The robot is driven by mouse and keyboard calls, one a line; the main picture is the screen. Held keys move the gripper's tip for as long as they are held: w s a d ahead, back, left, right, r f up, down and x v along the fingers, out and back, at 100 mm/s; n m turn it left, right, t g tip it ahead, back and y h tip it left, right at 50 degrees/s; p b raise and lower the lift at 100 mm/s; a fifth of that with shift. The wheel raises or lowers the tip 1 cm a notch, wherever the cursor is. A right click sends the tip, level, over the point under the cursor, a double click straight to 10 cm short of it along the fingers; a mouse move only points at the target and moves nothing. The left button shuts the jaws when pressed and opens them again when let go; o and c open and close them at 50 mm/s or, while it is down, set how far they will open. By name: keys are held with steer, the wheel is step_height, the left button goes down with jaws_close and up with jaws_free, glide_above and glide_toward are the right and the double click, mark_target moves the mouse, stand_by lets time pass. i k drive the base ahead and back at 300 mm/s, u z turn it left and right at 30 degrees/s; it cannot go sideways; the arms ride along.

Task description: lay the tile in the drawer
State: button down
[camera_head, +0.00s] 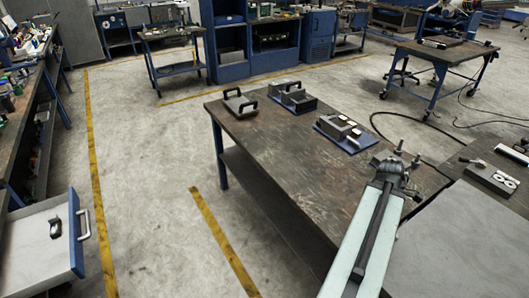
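An open drawer (35,262) with a blue front and a pale handle is at the lower left, and a small dark object (55,228) lies in it. I cannot tell for sure which thing is the tile. Small pale-topped blocks (345,122) sit on a grey block on a blue plate (365,144) on the worktable. My gripper (408,154) is above the table's right part, to the right of that plate. Its two fingers stand apart with nothing seen between them.
Open floor (150,190) lies between drawer and table. Dark parts (490,178) lie on a surface at the right.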

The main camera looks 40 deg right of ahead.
mark_target(45, 266)
steer(key=i, duration=2.3)
steer(key=u, duration=4.55)
